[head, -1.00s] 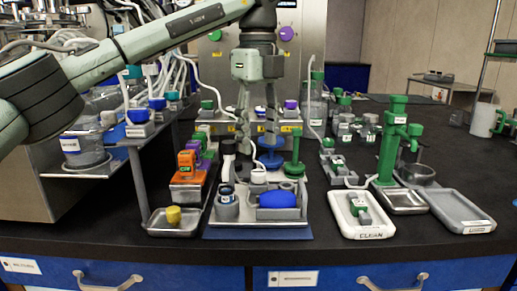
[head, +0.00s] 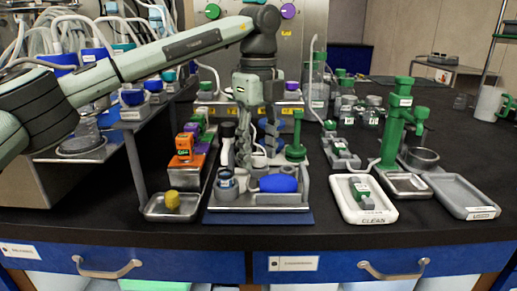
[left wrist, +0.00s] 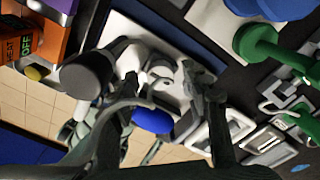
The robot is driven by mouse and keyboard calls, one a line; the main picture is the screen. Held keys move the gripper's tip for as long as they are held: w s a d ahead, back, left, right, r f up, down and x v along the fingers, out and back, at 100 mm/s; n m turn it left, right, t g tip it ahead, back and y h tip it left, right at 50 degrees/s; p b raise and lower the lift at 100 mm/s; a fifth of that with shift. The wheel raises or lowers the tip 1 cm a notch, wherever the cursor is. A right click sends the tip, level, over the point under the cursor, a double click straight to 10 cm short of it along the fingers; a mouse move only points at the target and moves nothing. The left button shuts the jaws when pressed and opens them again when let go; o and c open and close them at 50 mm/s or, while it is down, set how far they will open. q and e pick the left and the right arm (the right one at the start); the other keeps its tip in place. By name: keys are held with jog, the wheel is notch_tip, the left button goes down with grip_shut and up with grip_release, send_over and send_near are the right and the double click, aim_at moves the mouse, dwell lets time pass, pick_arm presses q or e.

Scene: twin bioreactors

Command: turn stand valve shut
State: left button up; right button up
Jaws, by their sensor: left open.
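My left gripper (head: 256,156) is open and points down over the grey and white tray (head: 290,199) at the middle of the bench. In the left wrist view its two fingers (left wrist: 162,80) stand apart on either side of a small white fitting (left wrist: 160,72). Whether they touch it I cannot tell. This fitting may be the stand valve; its handle position is not clear. A dark-capped cylinder (left wrist: 88,72) stands close beside one finger; it shows as a black-topped piece (head: 228,130) in the head view. My right gripper is not in view.
A blue rounded piece (head: 278,183) lies on the tray. A green post (head: 296,140) stands right of the gripper, an orange box (head: 184,148) left. A taller green stand (head: 392,130) and a white tray marked clean (head: 377,214) are further right.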

pick_arm(q)
grip_shut()
